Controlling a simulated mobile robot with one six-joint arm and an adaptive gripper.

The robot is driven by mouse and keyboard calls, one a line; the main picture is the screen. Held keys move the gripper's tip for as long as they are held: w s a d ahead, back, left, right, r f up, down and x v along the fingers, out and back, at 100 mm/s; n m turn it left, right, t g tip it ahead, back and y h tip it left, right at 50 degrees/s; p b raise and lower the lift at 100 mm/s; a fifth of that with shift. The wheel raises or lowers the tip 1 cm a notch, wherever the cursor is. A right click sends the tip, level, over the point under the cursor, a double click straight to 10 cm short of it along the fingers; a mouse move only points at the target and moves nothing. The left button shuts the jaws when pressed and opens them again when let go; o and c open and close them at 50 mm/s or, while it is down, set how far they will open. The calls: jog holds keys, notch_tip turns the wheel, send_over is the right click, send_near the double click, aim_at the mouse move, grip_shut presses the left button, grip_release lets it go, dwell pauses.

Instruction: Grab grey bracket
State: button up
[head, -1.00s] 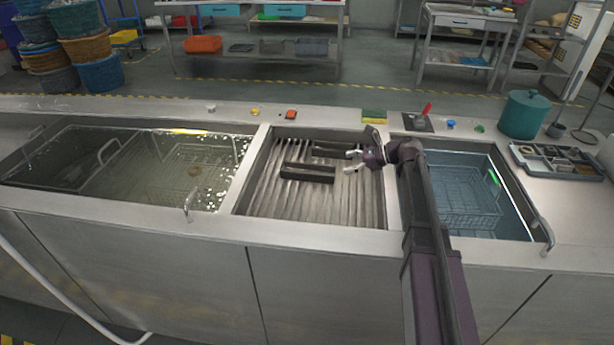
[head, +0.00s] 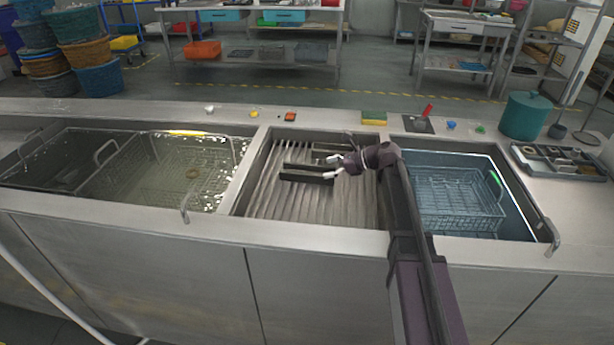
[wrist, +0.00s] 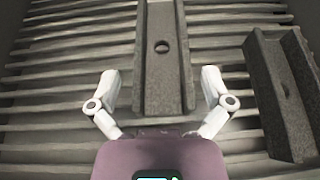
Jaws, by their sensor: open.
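A dark grey bracket (head: 303,177), a long channel piece with a round hole, lies on the ribbed draining surface of the middle basin. In the wrist view the bracket (wrist: 163,90) runs lengthwise between my two white fingers, with a gap on each side. My gripper (head: 331,168) is open over the bracket's right end in the head view; it also shows in the wrist view (wrist: 159,88). A second grey bracket (wrist: 286,92) lies tilted to the right, outside the fingers. The gripper's height above the bracket is hard to tell.
A liquid-filled tank with a mesh basket stands on the left (head: 60,165). A blue-water tank with a wire basket (head: 455,195) is on the right. A sponge (head: 374,118), a teal pot (head: 525,115) and a parts tray (head: 560,160) sit along the rear and right counter.

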aim_at(314, 169)
jog(key=b+x, duration=0.1)
jog(key=x, duration=0.3)
jog(key=shift+w, duration=0.1)
jog(key=shift+a+f, duration=0.15)
jog(key=shift+a, duration=0.15)
jog(key=c, duration=1.1)
notch_tip(314, 169, up, 10)
jog(key=p, duration=0.9)
jog(key=shift+p, duration=0.35)
dwell(0.3)
